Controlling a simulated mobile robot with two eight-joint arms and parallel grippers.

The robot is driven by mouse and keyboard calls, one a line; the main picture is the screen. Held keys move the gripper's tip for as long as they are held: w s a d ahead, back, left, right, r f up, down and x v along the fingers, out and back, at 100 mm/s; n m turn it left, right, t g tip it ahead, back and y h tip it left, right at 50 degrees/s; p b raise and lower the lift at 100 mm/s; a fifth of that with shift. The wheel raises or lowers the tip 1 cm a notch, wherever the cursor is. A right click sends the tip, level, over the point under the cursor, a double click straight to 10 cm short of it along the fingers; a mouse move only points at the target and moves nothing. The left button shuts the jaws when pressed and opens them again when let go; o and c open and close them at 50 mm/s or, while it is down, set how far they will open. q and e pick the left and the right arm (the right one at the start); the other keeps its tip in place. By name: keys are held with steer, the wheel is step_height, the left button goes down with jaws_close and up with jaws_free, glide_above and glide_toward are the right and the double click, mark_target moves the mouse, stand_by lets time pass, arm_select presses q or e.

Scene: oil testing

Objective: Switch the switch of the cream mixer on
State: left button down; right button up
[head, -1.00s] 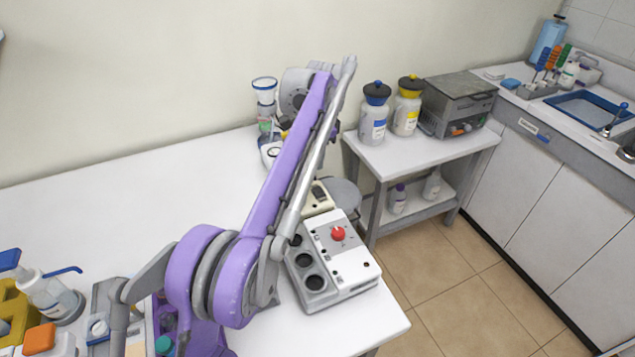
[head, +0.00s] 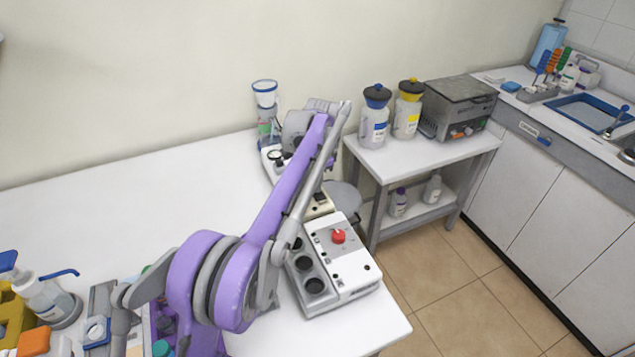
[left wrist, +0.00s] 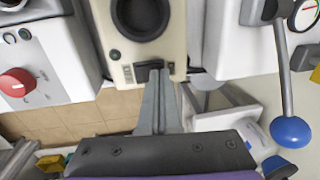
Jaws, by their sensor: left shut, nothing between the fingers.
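The cream mixer (left wrist: 118,45) fills the upper middle of the left wrist view, with a round dark-centred top and a black rocker switch (left wrist: 149,66) on its near edge. My left gripper (left wrist: 156,78) is shut and empty. Its fingertips overlap the lower edge of the switch in the picture; I cannot tell whether they touch it. The switch's on or off position is unclear. In the head view the cream mixer (head: 321,203) shows only partly behind my left arm, and the left fingers are hidden there. My right gripper is not in view.
A white-grey device with a red knob (head: 338,236) stands close beside the mixer, near the table's right edge. Another device with a blue-tipped lever (left wrist: 290,130) stands on the mixer's other side. The white table (head: 110,205) is clear at the back left.

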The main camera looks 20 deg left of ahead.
mark_target(322, 196)
arm_select(q)
steer(key=shift+s+d, duration=0.1)
steer(key=shift+d, duration=0.05)
steer(key=shift+s+d, duration=0.25)
steer(key=shift+s+d+r, duration=0.1)
steer(key=shift+s+d, duration=0.1)
stand_by(0.4)
steer(key=r+p, duration=0.2)
steer(key=r, duration=0.1)
steer(key=r+p, duration=0.1)
steer(key=r, duration=0.1)
steer(key=shift+s+d+r, duration=0.1)
steer(key=shift+d+r, duration=0.05)
steer(key=shift+d, duration=0.2)
step_height(322, 196, up, 9)
steer(key=shift+s+d+f+p, duration=0.2)
steer(key=shift+s+d+p, duration=0.1)
steer(key=shift+s+p, duration=0.1)
